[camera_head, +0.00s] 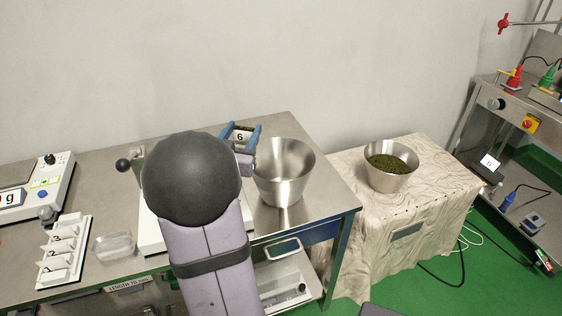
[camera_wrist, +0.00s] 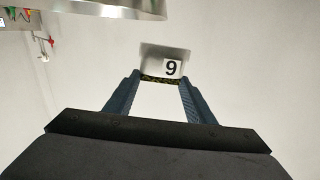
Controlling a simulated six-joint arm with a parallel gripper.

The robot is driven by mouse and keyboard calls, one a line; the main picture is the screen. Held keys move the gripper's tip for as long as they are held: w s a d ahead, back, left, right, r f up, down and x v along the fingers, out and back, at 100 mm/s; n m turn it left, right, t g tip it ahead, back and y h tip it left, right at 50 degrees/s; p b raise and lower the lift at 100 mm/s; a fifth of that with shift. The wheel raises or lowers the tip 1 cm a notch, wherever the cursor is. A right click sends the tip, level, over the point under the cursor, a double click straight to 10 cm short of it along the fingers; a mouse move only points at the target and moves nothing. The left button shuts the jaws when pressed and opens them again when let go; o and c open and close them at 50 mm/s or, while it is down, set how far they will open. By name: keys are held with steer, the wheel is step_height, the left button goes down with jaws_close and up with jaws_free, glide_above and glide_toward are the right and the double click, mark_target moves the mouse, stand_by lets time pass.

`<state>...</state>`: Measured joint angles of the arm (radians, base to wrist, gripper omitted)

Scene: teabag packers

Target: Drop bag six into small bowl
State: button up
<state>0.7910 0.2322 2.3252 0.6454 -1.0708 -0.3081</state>
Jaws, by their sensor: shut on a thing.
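My gripper (camera_head: 240,128) is shut on bag six (camera_head: 240,138), a small packet with a white label "6". It is held in the air, left of and near the rim of an empty steel bowl (camera_head: 284,190) on the metal table. In the wrist view, my gripper (camera_wrist: 159,80) has the bag (camera_wrist: 150,57) between its two blue fingers, and its label appears upside down. A second steel bowl (camera_head: 390,182), holding green tea leaves, stands on the cloth-covered table to the right. My arm hides part of the table.
On the metal table (camera_head: 100,170) are a white scale (camera_head: 150,235) partly behind my arm, a clear tray (camera_head: 115,246) and a white rack (camera_head: 62,250). A steel edge (camera_wrist: 100,8) shows at the top of the wrist view. A bench with equipment (camera_head: 500,120) stands far right.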

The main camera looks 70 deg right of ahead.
steer(key=s+d+m+g+p, duration=0.2)
steer(key=s+d+g+p, duration=0.2)
steer(key=s, duration=0.5)
steer(key=shift+r+m+g+h, duration=0.3)
steer(key=shift+r, duration=0.15)
steer(key=shift+f, duration=0.15)
step_height(320, 180, down, 6)
steer(key=b, duration=0.4)
steer(key=o, duration=1.2)
steer(key=shift+c, duration=0.2)
